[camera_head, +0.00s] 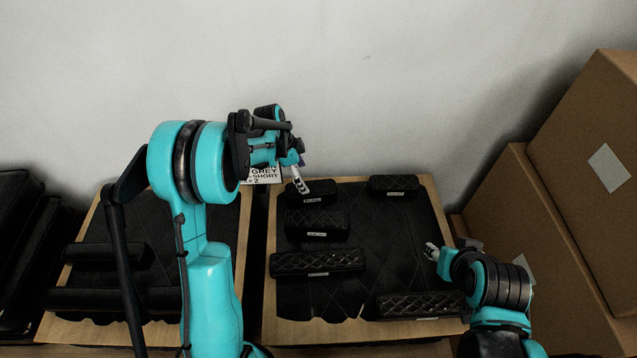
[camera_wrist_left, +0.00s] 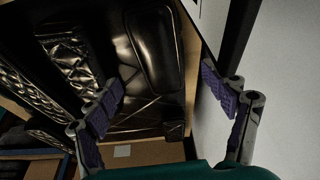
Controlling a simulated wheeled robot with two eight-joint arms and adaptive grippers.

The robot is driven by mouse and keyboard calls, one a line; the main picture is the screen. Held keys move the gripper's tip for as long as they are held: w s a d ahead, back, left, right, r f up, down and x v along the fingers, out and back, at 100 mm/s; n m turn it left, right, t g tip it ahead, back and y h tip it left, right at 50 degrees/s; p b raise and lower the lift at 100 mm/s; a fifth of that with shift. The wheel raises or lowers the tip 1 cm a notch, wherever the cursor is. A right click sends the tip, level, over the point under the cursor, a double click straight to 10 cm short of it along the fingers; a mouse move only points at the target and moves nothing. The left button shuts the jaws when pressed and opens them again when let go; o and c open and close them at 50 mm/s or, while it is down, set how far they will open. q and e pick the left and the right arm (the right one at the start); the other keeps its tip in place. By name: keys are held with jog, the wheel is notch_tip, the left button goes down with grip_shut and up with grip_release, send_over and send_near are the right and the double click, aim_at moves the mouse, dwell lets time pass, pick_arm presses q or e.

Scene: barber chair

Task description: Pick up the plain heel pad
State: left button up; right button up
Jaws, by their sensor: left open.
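Several black pads lie on the right wooden board, each with a small label too small to read. A short pad (camera_head: 312,192) lies at the back left and another short pad (camera_head: 394,184) at the back right. I cannot tell for sure which is the plain heel pad. My left gripper (camera_head: 298,178) is above the back-left pad's left end, partly hidden by its own wrist. In the left wrist view its fingers (camera_wrist_left: 168,104) are spread and empty, and a smooth pad (camera_wrist_left: 155,45) without quilting lies beyond them. My right gripper (camera_head: 432,252) hovers over the board's right side.
A medium pad (camera_head: 318,224), a long quilted pad (camera_head: 318,262) and another quilted pad (camera_head: 420,304) share the right board. A left board (camera_head: 90,225) holds long dark pads. A printed card (camera_head: 268,174) stands behind. Cardboard boxes (camera_head: 585,150) crowd the right.

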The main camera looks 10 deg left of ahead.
aim_at(309, 188)
pick_arm(q)
jog(key=b+x, duration=0.1)
jog(key=x, duration=0.1)
jog(key=shift+f, duration=0.45)
jog(key=b+x, duration=0.1)
jog(key=x, duration=0.4)
jog(key=shift+b, duration=0.4)
jog(key=shift+r, duration=0.15)
jog(key=c, duration=1.4)
